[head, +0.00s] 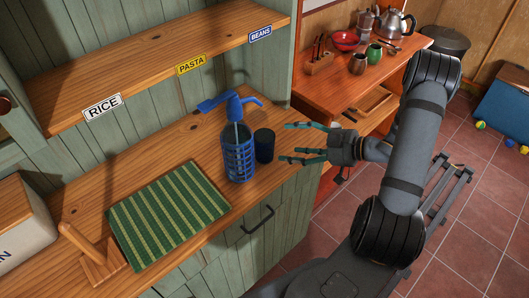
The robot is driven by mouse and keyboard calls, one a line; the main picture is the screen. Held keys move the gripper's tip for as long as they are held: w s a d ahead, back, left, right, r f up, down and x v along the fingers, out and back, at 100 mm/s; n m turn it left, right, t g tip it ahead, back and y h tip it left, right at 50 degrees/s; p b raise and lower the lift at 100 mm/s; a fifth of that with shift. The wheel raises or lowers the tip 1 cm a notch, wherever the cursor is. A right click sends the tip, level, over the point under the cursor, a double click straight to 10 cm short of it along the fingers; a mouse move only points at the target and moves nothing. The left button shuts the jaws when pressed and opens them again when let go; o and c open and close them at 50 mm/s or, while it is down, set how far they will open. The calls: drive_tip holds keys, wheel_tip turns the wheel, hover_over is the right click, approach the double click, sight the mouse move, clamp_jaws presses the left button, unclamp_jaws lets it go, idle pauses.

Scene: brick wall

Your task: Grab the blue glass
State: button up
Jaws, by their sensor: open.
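A dark blue glass (264,146) stands upright on the wooden counter. It is just right of a blue pump bottle (238,158), close beside it. My gripper (290,142) is open, with its teal fingers spread and pointing left toward the glass. The fingertips are a short way right of the glass; whether they touch it cannot be told from this angle. Nothing is seen held between the fingers.
A green striped mat (168,215) lies left of the bottle. A wooden shelf (140,78) with labels hangs above the counter. A wooden stand (92,252) is at the lower left. A side table (350,88) with kettle and mugs stands behind.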

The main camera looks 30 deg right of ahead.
sight(264, 147)
drive_tip(key=x, duration=0.3)
drive_tip(key=shift+w, duration=0.15)
drive_tip(key=shift+w+a+p, duration=0.2)
drive_tip(key=shift+a+p, duration=0.1)
drive_tip(key=shift+p, duration=0.1)
drive_tip(key=p+x, duration=0.1)
drive_tip(key=x, duration=0.2)
drive_tip(key=shift+w+a, duration=0.2)
drive_tip(key=shift+a, duration=0.15)
drive_tip(key=shift+w+a+f, duration=0.2)
drive_tip(key=shift+w+f, duration=0.05)
drive_tip(key=shift+w, duration=0.1)
drive_tip(key=c, duration=0.4)
drive_tip(key=c, duration=0.8)
drive_tip(key=shift+c, duration=0.2)
drive_tip(key=shift+d+r, duration=0.1)
drive_tip(key=shift+r, duration=0.1)
